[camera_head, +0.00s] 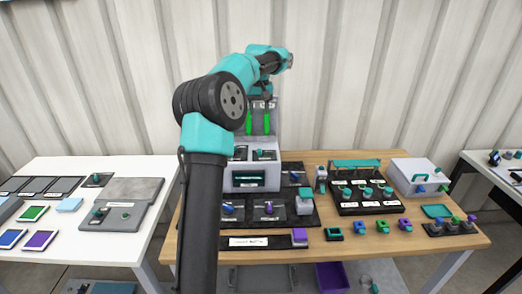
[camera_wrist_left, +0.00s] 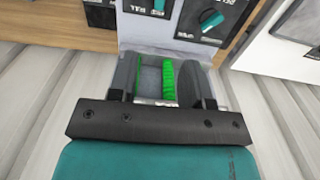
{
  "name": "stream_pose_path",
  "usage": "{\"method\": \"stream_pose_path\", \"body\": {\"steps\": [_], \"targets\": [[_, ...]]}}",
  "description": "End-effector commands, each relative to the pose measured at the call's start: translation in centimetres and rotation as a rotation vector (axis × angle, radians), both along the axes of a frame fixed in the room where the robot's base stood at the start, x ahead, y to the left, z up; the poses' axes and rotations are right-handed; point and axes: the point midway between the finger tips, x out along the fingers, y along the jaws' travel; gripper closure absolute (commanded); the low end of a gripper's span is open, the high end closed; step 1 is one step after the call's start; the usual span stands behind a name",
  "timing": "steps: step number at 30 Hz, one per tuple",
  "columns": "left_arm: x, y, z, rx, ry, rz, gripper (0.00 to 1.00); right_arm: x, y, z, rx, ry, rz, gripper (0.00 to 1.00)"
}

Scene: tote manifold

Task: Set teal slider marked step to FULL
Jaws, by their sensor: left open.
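An upright grey panel (camera_head: 258,128) with two bright green vertical strips (camera_head: 267,122) stands at the back of the grey console. The strips also show in the left wrist view (camera_wrist_left: 168,80). My left gripper (camera_wrist_left: 160,92) is open, its dark fingers either side of the upper part of this panel. In the head view the left gripper (camera_head: 266,94) is at the panel's top, partly hidden by its own arm. I cannot make out a teal slider handle or the word step there; the gripper covers that area. Contact cannot be told. My right gripper is not in view.
The grey console (camera_head: 240,186) below has dials and a teal-barred slot. A black board with several teal knobs (camera_head: 366,208) and a grey box (camera_head: 421,177) stand to the right. A white table (camera_head: 130,170) with tiles is at left. The corrugated wall is close behind.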

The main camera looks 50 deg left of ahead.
Motion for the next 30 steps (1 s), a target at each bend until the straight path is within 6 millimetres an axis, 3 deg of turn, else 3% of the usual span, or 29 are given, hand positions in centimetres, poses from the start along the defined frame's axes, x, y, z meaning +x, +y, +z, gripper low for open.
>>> {"method": "stream_pose_path", "body": {"steps": [14,30], "targets": [[0.0,-0.1,-0.9,-0.001,0.002,-0.002,0.55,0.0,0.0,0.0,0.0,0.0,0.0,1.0],[0.0,-0.1,-9.2,-0.002,0.003,-0.002,0.55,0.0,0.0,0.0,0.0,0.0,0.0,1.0]]}}
